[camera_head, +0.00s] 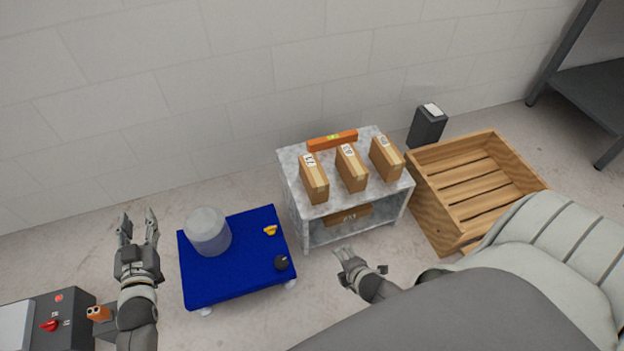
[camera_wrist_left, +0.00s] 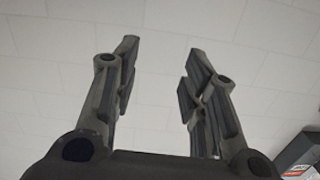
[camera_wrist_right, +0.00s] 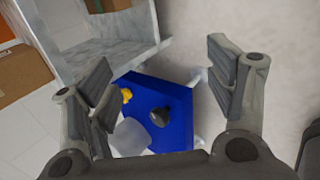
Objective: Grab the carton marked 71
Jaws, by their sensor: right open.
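Three brown cartons stand in a row on top of a grey marbled shelf unit (camera_head: 295,178): a left carton (camera_head: 315,185), a middle carton (camera_head: 352,174) and a right carton (camera_head: 386,162). Each has a white label; the left one may read 71, but the print is too small to be sure. Another carton (camera_head: 347,216) lies on the lower shelf, partly hidden. My right gripper (camera_head: 345,252) is open and empty, in front of and below the shelf unit. My left gripper (camera_head: 138,218) is open and empty, left of the blue cart, far from the cartons.
A blue cart (camera_head: 235,286) with a translucent cylinder (camera_head: 208,232), a yellow piece (camera_head: 270,230) and a dark knob (camera_head: 281,262) stands left of the shelf. An orange level (camera_head: 332,140) lies behind the cartons. A wooden crate (camera_head: 435,215) and dark bin (camera_head: 427,128) stand right.

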